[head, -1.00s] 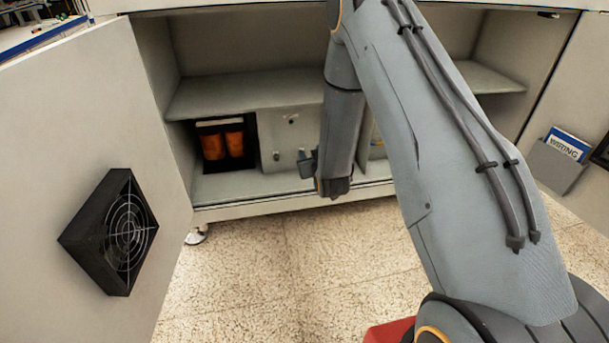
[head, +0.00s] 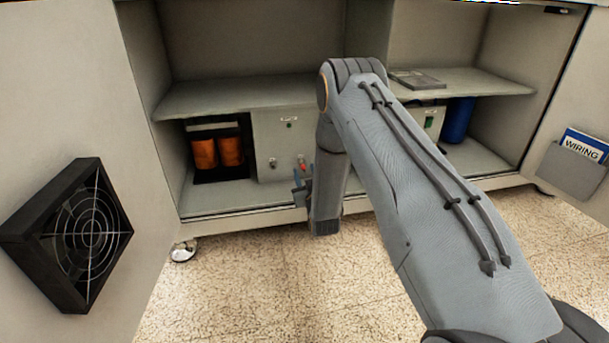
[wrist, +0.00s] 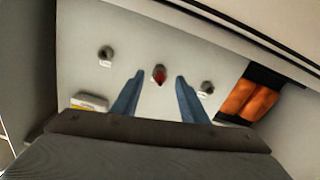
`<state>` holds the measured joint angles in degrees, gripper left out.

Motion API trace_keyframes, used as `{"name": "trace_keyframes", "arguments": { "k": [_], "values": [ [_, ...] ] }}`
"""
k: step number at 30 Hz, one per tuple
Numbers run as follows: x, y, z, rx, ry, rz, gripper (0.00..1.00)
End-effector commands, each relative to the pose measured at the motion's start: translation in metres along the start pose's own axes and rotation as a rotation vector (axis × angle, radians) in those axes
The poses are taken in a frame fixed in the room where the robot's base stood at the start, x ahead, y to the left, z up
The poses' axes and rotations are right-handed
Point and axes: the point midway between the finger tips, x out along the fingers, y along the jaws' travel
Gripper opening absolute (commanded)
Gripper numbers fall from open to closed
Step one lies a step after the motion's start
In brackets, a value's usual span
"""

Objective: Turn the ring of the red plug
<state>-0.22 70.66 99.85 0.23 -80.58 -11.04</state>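The red plug (head: 301,163) is on the front of a light grey box (head: 262,140) inside the open cabinet. The red plug also shows in the wrist view (wrist: 159,76), between and beyond my fingertips. My gripper (head: 303,180) is in front of the box, just below the red plug in the head view. In the wrist view my gripper (wrist: 159,80) has its two blue fingers spread apart, with nothing held between them. I see no contact with the plug. The fine detail of its ring is too small to make out.
Grey plugs flank the red one in the wrist view, at left (wrist: 105,53) and right (wrist: 206,89). Orange cylinders (head: 217,152) stand left of the box. A shelf (head: 235,95) runs above. The fan door (head: 120,240) and the WIRING door (head: 590,95) stand open.

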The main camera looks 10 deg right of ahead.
Motion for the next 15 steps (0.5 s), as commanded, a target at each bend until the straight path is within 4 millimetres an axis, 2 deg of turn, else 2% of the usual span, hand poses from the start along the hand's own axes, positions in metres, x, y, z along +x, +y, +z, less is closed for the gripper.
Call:
{"name": "trace_keyframes", "arguments": {
  "k": [5, 14, 15],
  "values": [
    [0.014, 0.0, 0.001, 0.0, -0.001, 0.0, 0.4],
    [0.016, 0.0, 0.0, 0.0, -0.001, 0.0, 0.4],
    [0.016, 0.0, 0.0, 0.0, -0.001, 0.0, 0.33]
  ]
}}
